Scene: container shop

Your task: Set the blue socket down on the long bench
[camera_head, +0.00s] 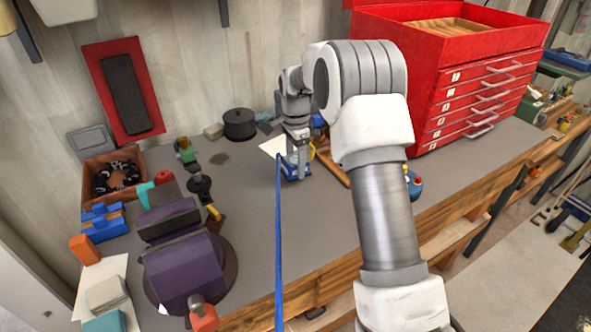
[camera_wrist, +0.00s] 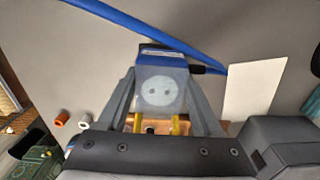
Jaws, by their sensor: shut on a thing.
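The blue socket (camera_head: 289,170) is between the jaws of my gripper (camera_head: 298,160), low over the long bench (camera_head: 255,205). In the wrist view the socket (camera_wrist: 160,92) shows a pale round face with two holes and a blue edge. My gripper (camera_wrist: 162,100) is shut on it, with a grey finger on each side. A blue cable runs from the socket across the wrist view and down past the bench's front edge in the head view. I cannot tell whether the socket touches the bench top.
A purple vise (camera_head: 183,260) and an open wooden box (camera_head: 112,180) stand at the left. A black round tin (camera_head: 239,124) is at the back. A red drawer cabinet (camera_head: 465,75) stands at the right. Grey bench top is clear left of the socket.

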